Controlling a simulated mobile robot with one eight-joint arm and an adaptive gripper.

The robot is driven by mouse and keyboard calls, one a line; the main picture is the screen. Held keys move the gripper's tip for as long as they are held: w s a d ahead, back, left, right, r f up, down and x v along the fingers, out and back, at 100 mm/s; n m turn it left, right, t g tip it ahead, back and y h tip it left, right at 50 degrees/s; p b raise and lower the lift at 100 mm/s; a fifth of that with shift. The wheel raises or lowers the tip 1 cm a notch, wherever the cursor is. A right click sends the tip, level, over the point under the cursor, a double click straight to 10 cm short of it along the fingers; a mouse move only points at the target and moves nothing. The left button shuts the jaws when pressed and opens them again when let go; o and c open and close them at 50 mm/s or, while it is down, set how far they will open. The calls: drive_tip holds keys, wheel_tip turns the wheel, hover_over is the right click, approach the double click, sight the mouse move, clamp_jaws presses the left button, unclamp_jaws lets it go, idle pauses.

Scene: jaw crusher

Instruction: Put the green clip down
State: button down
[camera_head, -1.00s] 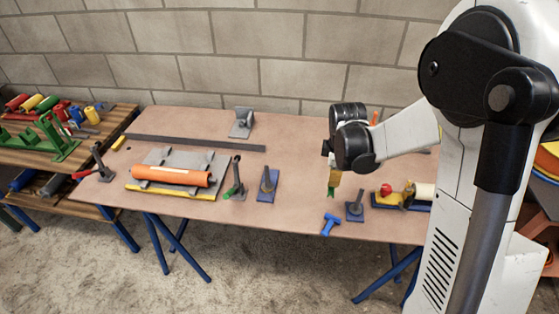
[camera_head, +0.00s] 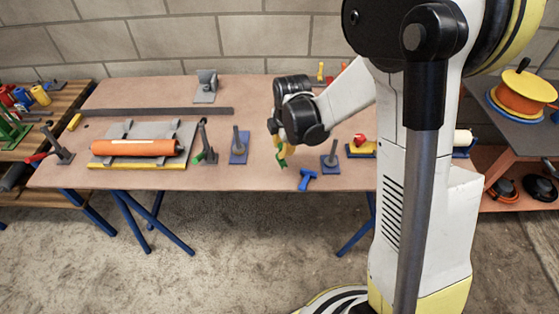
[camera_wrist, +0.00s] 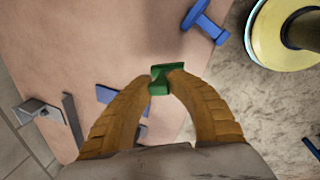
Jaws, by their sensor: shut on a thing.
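The green clip (camera_head: 283,162) is held at the tip of my gripper (camera_head: 281,155) over the front middle of the brown table (camera_head: 240,95). In the wrist view, the yellow fingers of my gripper (camera_wrist: 161,82) close on the green clip (camera_wrist: 161,76), which sits between the fingertips. The clip looks low above the tabletop; whether it touches is hard to tell.
A blue T-shaped piece (camera_head: 307,177) lies right of the clip near the front edge. Clamps on blue plates stand left (camera_head: 238,148) and right (camera_head: 330,160). An orange roller (camera_head: 135,147) lies further left. Bare tabletop surrounds the clip.

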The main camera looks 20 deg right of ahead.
drive_tip(key=shift+a+f, duration=0.2)
drive_tip(key=shift+f, duration=0.05)
drive_tip(key=shift+s+b+x, duration=0.2)
drive_tip(key=shift+b+x, duration=0.35)
drive_tip(key=shift+x, duration=0.35)
drive_tip(key=shift+s+b+x, duration=0.2)
drive_tip(key=shift+b+x, duration=0.3)
drive_tip(key=shift+x, duration=0.4)
drive_tip(key=shift+d+f, duration=0.1)
drive_tip(key=shift+f, duration=0.05)
drive_tip(key=shift+f, duration=0.2)
drive_tip(key=c, duration=1.3)
unclamp_jaws()
drive_tip(key=shift+r, duration=0.1)
